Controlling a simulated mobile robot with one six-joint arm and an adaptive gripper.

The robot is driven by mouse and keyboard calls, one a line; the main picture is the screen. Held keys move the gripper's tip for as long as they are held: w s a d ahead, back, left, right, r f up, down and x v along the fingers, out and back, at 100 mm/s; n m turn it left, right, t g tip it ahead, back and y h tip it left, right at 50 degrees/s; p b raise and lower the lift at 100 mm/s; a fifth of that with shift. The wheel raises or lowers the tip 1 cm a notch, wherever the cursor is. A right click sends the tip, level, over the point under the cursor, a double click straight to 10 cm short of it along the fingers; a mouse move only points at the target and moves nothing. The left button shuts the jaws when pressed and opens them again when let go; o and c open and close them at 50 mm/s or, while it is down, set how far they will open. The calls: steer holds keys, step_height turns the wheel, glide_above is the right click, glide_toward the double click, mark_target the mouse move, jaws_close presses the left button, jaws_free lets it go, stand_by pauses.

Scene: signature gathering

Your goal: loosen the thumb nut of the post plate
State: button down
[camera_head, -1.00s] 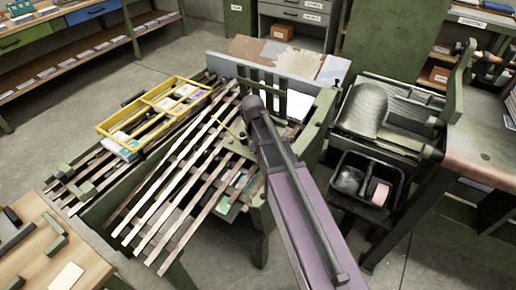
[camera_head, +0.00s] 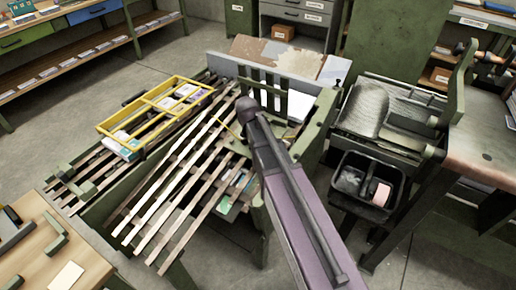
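My arm (camera_head: 290,195) reaches from the lower right up to the gathering bench in the middle. Its far end, with my gripper, is hidden behind the arm's dark upper link, so I cannot see the fingers. Several upright green posts or slats (camera_head: 268,88) stand just beyond the arm's end, at the back of the slatted rack. I cannot make out the thumb nut or tell which part is the post plate.
A yellow frame (camera_head: 138,137) holding small packets lies on the slatted rack (camera_head: 175,185). A black bin (camera_head: 352,205) with a pink roll stands right of my arm, beside a machine with a grey rounded cover (camera_head: 368,108). The concrete floor is open at left.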

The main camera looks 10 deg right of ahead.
stand_by(0.3)
steer(key=shift+c, duration=1.3)
jaws_free()
